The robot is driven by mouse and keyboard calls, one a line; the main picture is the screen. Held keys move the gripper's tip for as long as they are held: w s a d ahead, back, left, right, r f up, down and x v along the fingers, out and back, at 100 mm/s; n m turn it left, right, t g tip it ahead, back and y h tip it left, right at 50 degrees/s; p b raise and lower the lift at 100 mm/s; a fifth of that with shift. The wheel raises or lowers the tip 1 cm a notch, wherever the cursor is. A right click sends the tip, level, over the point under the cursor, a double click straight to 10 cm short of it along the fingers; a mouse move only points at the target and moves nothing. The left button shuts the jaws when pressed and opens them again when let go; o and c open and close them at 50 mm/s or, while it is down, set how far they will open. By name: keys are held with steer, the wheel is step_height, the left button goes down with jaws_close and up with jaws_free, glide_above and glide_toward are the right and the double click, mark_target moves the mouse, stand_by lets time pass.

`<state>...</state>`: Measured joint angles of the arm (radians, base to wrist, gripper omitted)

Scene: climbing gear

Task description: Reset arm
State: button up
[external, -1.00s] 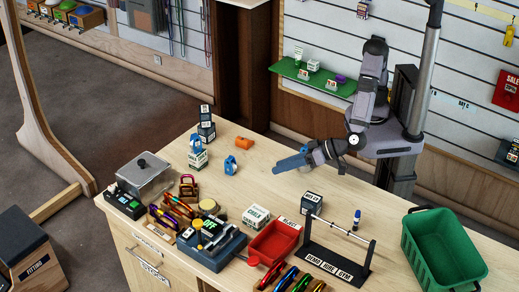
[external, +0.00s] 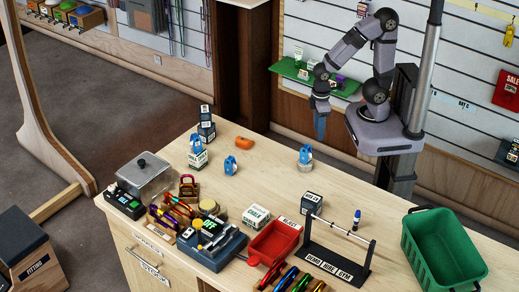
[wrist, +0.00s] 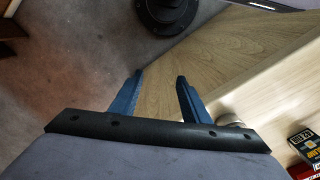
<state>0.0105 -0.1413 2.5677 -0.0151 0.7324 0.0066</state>
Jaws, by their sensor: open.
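My gripper (external: 320,128) hangs pointing down in the external view, near the back edge of the wooden counter (external: 265,185). In the wrist view its two blue fingers (wrist: 160,95) are apart, with nothing between them. A blue item on a pale round base (external: 305,160) stands on the counter to the left of my gripper and apart from it. Part of a round pale thing shows by the right finger in the wrist view (wrist: 229,119).
An orange item (external: 244,142) and blue items (external: 231,166) stand on the counter's left part. A red tray (external: 275,243), a black rack (external: 335,258) and a green basket (external: 445,250) stand nearer the front right. A green shelf (external: 290,70) is on the wall behind my arm.

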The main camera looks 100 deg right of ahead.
step_height(320, 180, up, 13)
steer(key=p, duration=1.1)
steer(key=shift+w+a, duration=0.25)
steer(key=shift+w, duration=0.05)
